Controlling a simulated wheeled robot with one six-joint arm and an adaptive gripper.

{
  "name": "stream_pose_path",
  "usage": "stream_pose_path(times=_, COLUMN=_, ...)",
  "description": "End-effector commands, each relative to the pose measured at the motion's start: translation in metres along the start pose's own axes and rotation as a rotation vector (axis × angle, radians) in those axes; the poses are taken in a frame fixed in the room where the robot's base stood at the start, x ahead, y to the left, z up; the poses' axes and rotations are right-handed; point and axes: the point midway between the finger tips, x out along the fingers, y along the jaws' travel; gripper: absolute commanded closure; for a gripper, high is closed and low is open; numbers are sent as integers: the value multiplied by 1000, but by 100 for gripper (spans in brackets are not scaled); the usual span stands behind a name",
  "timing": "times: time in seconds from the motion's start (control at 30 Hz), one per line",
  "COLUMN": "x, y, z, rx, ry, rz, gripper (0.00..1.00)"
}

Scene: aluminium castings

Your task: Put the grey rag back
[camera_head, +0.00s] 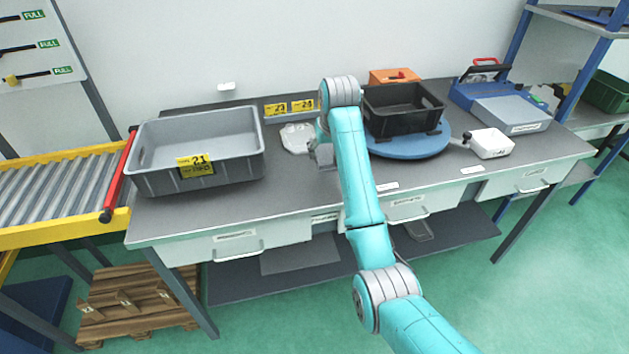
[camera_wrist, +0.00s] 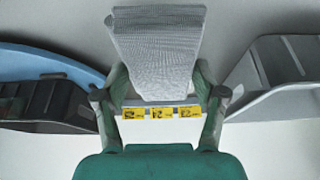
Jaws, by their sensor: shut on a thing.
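The grey rag (camera_wrist: 156,58) is a folded, finely ribbed pale grey cloth in the wrist view. It lies between the two fingers of my gripper (camera_wrist: 160,85), which is shut on it. In the head view my gripper (camera_head: 322,153) is over the worktable, right of the grey crate and left of the blue turntable. It is largely hidden by my own arm there, and I cannot clearly make out the rag in that view.
A grey crate (camera_head: 154,182) stands left on the worktable (camera_head: 290,212). A black crate (camera_head: 402,123) sits on a blue turntable (camera_head: 425,148). A pale flat piece (camera_head: 297,138) lies near my gripper. Yellow number tags (camera_head: 289,107) are behind. A white box (camera_head: 491,143) stands right.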

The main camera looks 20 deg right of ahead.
Motion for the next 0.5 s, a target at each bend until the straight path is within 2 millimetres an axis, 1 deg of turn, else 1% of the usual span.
stream_pose_path(times=0.03, x=-2, y=-10, z=-7, rx=-11, ry=0, rz=-4, gripper=58)
stream_pose_path(times=0.1, x=-3, y=-19, z=-12, rx=-20, ry=-1, rz=-8, gripper=58)
stream_pose_path(times=0.23, x=0, y=-26, z=-15, rx=-27, ry=-3, rz=-11, gripper=58)
stream_pose_path(times=0.37, x=14, y=-27, z=-8, rx=-28, ry=-4, rz=-11, gripper=58)
stream_pose_path(times=0.5, x=35, y=-26, z=0, rx=-28, ry=-5, rz=-11, gripper=58)
